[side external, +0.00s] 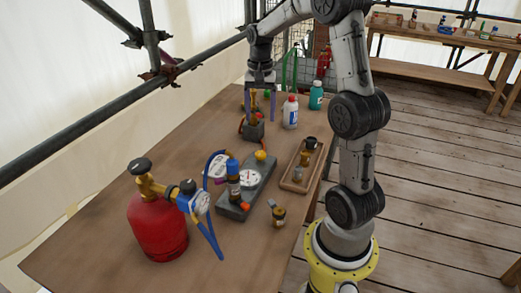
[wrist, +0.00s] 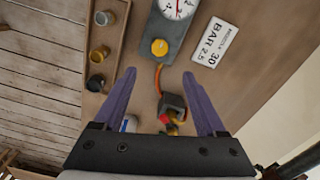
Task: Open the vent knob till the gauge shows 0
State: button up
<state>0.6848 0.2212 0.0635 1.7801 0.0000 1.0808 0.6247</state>
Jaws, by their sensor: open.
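The round white gauge (side external: 249,178) is set in a dark grey block (side external: 262,172) on the table; its needle is too small to read. It is cut by the top edge of the wrist view (wrist: 178,8). A yellow knob (side external: 260,156) is at the block's far end, also in the wrist view (wrist: 159,47). An orange-red knob (side external: 245,206) is at its near end. Which knob is the vent is not marked. My gripper (side external: 260,118) is open and empty, pointing down over a small grey block with brass fittings (wrist: 172,108), beyond the yellow knob.
A red gas cylinder (side external: 158,228) with regulator and blue hose stands front left. A wooden tray (side external: 284,183) with fittings lies right of the gauge block. White (side external: 290,112) and teal (side external: 316,96) bottles stand beyond. A sign reading BAR (wrist: 215,42) lies beside the gauge.

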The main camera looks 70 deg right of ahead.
aim_at(261, 153)
notch_tip(261, 153, down, 14)
jog(key=shift+r, duration=0.2)
dwell(0.4)
grip_shut()
